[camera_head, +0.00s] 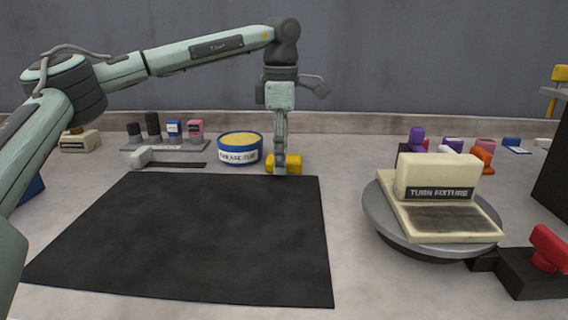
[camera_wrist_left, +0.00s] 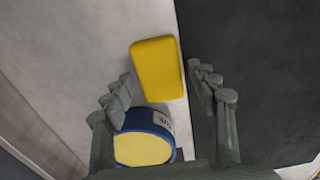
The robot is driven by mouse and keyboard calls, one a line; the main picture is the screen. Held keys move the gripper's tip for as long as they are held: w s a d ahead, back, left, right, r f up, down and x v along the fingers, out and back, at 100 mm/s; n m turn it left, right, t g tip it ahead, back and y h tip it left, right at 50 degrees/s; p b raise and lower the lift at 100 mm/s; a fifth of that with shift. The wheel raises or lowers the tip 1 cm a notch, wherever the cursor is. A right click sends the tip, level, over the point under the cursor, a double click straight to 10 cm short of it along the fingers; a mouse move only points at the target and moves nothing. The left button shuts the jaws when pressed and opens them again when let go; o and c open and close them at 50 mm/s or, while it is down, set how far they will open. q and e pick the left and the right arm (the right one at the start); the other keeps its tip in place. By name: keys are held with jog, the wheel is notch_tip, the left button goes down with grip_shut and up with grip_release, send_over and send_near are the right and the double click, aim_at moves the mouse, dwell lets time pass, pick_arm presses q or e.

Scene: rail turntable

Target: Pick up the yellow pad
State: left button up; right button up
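The yellow pad (camera_head: 294,164) lies on the grey table just behind the far right part of the black mat. It is a rounded yellow block in the left wrist view (camera_wrist_left: 157,68). My left gripper (camera_head: 281,166) points down over it, and a finger hides the pad's middle in the head view. In the left wrist view the two fingers (camera_wrist_left: 162,78) are apart, one on each side of the pad, with gaps visible. Whether the fingertips are down at the pad's height is hard to tell. My right gripper is not in view.
A blue-rimmed tub (camera_head: 240,156) with yellow contents stands close left of the pad. The black mat (camera_head: 200,240) is bare. A turntable (camera_head: 375,215) carries a cream fixture (camera_head: 437,176) at right. Several small items line the back.

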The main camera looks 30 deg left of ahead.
pick_arm(q)
jog(key=c, duration=0.8)
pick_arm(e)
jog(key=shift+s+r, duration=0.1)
pick_arm(q)
jog(key=shift+r, duration=0.15)
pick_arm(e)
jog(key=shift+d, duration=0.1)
pick_arm(q)
jog(key=shift+r, duration=0.2)
notch_tip(320, 180, up, 4)
jog(key=shift+f, duration=0.2)
jog(key=s+a+r, duration=0.1)
jog(key=s+r, duration=0.1)
jog(key=s, duration=0.1)
jog(key=s+a+r, duration=0.2)
jog(key=s, duration=0.2)
jog(key=s+a+r, duration=0.2)
jog(key=s, duration=0.1)
jog(key=shift+s+a+r+p, duration=0.15)
jog(key=shift+a+r+p, duration=0.1)
jog(key=shift+r+p, duration=0.1)
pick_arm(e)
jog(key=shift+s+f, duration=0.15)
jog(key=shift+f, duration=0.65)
